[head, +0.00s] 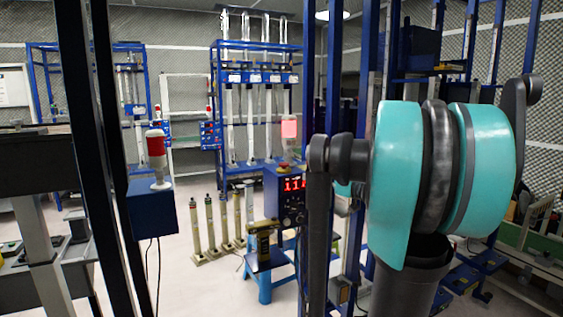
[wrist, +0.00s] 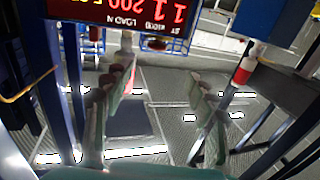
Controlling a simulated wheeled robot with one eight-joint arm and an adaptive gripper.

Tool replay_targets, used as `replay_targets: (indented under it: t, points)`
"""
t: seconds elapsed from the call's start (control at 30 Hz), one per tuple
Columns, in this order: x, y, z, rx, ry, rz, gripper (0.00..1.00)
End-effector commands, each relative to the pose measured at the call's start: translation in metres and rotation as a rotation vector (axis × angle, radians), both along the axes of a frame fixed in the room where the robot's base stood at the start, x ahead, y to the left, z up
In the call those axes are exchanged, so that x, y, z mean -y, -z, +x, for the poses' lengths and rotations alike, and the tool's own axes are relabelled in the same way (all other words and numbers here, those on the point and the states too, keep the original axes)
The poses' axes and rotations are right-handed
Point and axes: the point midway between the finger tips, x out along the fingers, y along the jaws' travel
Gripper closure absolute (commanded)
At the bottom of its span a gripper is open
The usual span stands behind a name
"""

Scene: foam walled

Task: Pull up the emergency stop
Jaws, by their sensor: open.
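A blue control box (head: 285,196) with a lit red display stands right of centre in the head view, beside my arm. A small orange-red piece (head: 283,166) sits on its top. It may be the emergency stop, but it is too small to be sure. In the wrist view the box's display (wrist: 120,12) shows upside down at the top. My gripper (wrist: 155,86) is open in the wrist view, with its two fingers wide apart and nothing clear between them. A reddish shape lies by the left finger and I cannot tell what it is. In the head view my arm hides the gripper.
A red and white lamp (head: 156,150) stands on a blue box (head: 152,207) at left, close to dark posts. A blue stool (head: 265,275) stands below the control box. Several short posts stand on the floor. Blue racks (head: 258,60) line the back. Pale floor is open at centre left.

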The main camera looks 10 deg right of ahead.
Motion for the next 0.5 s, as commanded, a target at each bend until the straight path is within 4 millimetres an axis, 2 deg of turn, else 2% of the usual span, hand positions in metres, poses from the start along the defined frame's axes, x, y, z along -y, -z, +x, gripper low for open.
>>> replay_targets:
  t: [0.1,0.27,0.5]
  points:
    - [0.002,-0.006,0.005,0.021,0.006,0.001,0.43]
    - [-0.010,-0.005,0.022,0.020,0.002,0.001,0.43]
    - [-0.037,-0.005,0.061,0.018,0.001,0.001,0.43]
